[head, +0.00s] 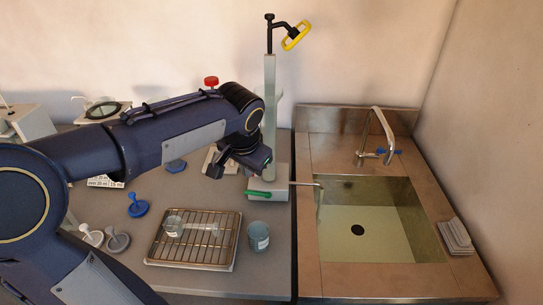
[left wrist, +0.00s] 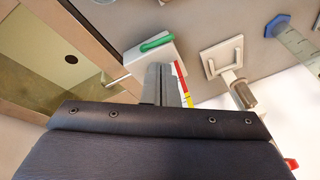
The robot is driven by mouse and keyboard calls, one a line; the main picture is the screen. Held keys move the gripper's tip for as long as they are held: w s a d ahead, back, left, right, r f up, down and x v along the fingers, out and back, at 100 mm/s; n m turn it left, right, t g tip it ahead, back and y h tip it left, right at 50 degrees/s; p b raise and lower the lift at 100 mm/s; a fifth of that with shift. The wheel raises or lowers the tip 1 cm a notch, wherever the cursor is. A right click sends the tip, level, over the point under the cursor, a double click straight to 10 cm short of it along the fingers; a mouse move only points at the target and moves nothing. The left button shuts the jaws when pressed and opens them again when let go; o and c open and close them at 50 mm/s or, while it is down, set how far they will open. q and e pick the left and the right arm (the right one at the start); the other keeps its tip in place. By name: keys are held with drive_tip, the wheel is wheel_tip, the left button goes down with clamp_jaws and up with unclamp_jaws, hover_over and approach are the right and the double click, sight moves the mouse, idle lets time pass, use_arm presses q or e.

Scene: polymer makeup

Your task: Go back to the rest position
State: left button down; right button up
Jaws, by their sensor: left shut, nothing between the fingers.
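My left arm comes in from the left of the head view, dark blue with grey panels, and reaches across the grey bench. My left gripper (head: 216,171) hangs at its end, dark and small, over the bench just left of the grey upright stand. It is shut and holds nothing. My right gripper is not in either view.
A wire rack tray (head: 237,237) with glassware and a beaker (head: 258,238) sit in front. The sink (head: 385,235) is at right.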

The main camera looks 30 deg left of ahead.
use_arm(q)
drive_tip(key=s+d+n+t+h+p, duration=0.1)
drive_tip(key=s+d+h+p, duration=0.1)
drive_tip(key=s+d, duration=0.3)
drive_tip(key=s+d+f+n+t+h+p, duration=0.1)
drive_tip(key=s+d, duration=0.5)
drive_tip(key=s, duration=0.7)
drive_tip(key=n+h+p, duration=0.1)
drive_tip(key=h, duration=0.1)
drive_tip(key=shift+s+f+h+p, duration=0.15)
drive_tip(key=shift+s+h+p, duration=0.05)
drive_tip(key=shift+h+p, duration=0.2)
